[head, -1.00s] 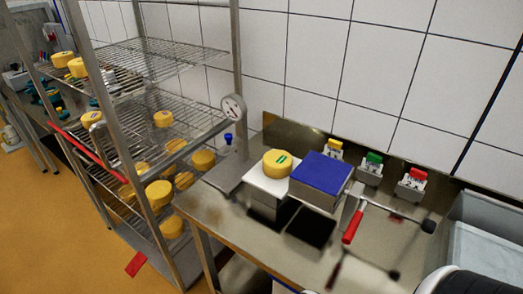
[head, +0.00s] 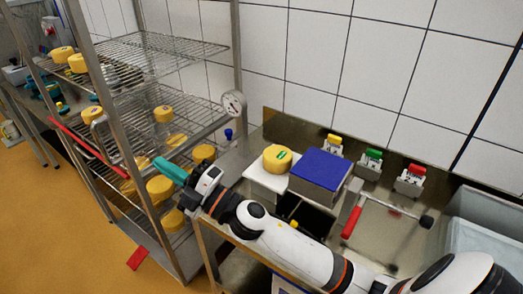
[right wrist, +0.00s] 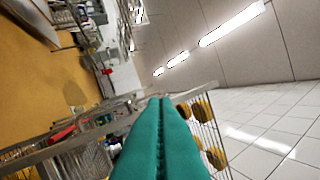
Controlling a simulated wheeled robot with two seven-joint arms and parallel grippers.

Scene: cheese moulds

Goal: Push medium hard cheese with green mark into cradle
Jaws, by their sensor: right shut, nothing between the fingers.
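A round yellow cheese (head: 277,158) with a green mark on top sits on a white block (head: 262,180) on the steel table. A blue-topped block (head: 320,168) stands just right of it. I cannot tell which part is the cradle. My right gripper (head: 165,165) reaches across the front of the table to the rack's near right post, well left of the cheese. Its teal fingers are shut and empty, also filling the lower middle of the right wrist view (right wrist: 166,100). My left gripper is not in view.
A wire rack (head: 150,95) with several yellow cheeses stands close to my right gripper. Clamps with yellow, green and red tops (head: 373,160), a red-handled lever (head: 352,222) and a round dial (head: 233,103) are around the table. A grey bin (head: 475,235) is at right.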

